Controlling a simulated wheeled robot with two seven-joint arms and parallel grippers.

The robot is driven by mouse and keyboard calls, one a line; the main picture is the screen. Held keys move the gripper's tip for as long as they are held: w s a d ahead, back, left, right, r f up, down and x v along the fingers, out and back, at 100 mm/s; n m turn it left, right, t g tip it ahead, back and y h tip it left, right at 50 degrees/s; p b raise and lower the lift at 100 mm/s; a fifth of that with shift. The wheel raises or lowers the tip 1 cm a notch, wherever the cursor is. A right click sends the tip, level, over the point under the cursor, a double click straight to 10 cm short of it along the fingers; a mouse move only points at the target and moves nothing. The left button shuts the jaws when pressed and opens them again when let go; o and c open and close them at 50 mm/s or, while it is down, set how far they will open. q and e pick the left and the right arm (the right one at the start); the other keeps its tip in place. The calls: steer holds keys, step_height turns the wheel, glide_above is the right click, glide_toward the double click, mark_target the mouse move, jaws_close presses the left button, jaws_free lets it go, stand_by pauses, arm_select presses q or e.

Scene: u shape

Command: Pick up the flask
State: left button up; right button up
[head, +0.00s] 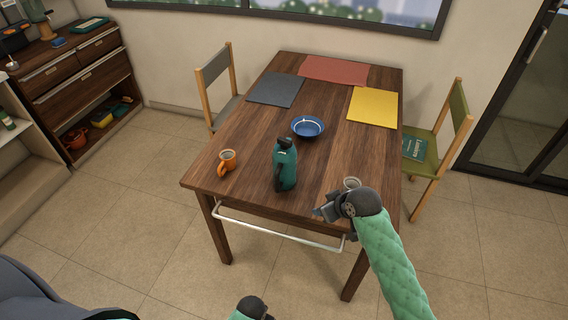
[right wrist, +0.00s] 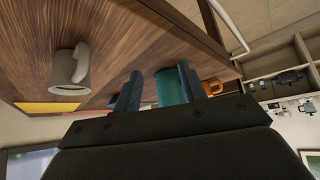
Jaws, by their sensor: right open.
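The flask (head: 286,165) is teal with a dark cap and dark handle. It stands upright near the front of the wooden table. My right gripper (head: 318,212) is open and empty at the table's front right, to the right of the flask and apart from it. In the right wrist view, the flask (right wrist: 172,87) shows between the two fingers of my right gripper (right wrist: 160,85), partly hidden by them. A dark joint of my left arm shows at the bottom of the head view; its gripper fingers are not visible.
A grey mug (head: 351,184) stands right beside my right gripper; it also shows in the right wrist view (right wrist: 68,70). An orange mug (head: 228,160) is left of the flask. A blue bowl (head: 307,127) is behind it. A towel bar (head: 280,229) runs along the table front.

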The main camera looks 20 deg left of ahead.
mark_target(283, 169)
arm_select(q)
steer(key=s+a+f+p, duration=0.1)
steer(key=s+f, duration=0.2)
steer(key=f, duration=0.3)
steer(key=s+a+f+t+p, duration=0.1)
steer(key=s+a+f, duration=0.15)
steer(key=f, duration=0.45)
steer(key=s+a+f+p, duration=0.1)
steer(key=s+f+p, duration=0.15)
steer(key=f, duration=0.35)
arm_select(e)
steer(key=w+a+r+n+g+y, duration=0.35)
steer(key=w+a+r+n, duration=0.3)
steer(key=a, duration=0.35)
steer(key=s+p+x, duration=0.2)
steer(key=p+x, duration=0.2)
steer(key=x, duration=0.3)
steer(key=shift+a+f+n+g, duration=0.3)
steer(key=shift+a+n+g, duration=0.05)
steer(key=shift+n+g, duration=0.1)
arm_select(q)
steer(key=s+a+f, duration=0.2)
steer(key=s+f, duration=0.2)
steer(key=s, duration=0.7)
steer(key=shift+a+f+g, duration=0.2)
steer(key=shift+a+g, duration=0.1)
steer(key=shift+a, duration=0.05)
arm_select(e)
steer(key=shift+w, duration=0.1)
jaws_close()
